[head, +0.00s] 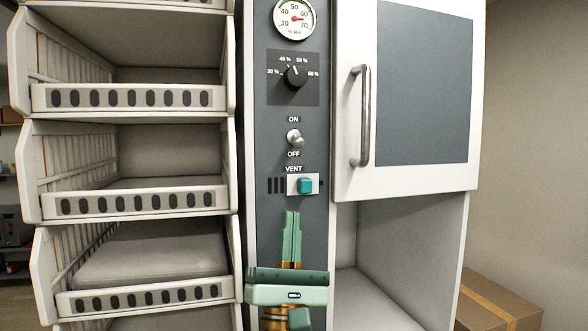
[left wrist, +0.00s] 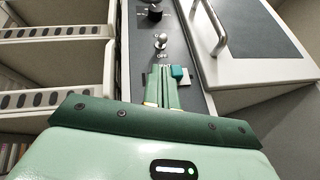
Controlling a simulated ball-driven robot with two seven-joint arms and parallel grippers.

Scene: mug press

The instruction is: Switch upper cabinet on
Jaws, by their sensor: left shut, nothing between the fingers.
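The upper cabinet (head: 420,90) has a white door with a grey panel and a vertical metal handle (head: 362,115). On the dark control panel to its left is a silver toggle switch (head: 295,139) between the labels ON and OFF. Its lever appears to point down toward OFF. The toggle also shows in the left wrist view (left wrist: 161,41). My left gripper (head: 291,214) is shut and empty, pointing up, below the toggle and just under the teal vent button (head: 305,186). Whether its fingertips touch the panel is unclear. My right gripper is out of view.
A black dial (head: 295,76) and a round gauge (head: 294,17) sit above the toggle. White slotted bins (head: 130,200) are stacked on the left. An open compartment (head: 400,240) lies below the cabinet door, and a cardboard box (head: 500,300) stands at lower right.

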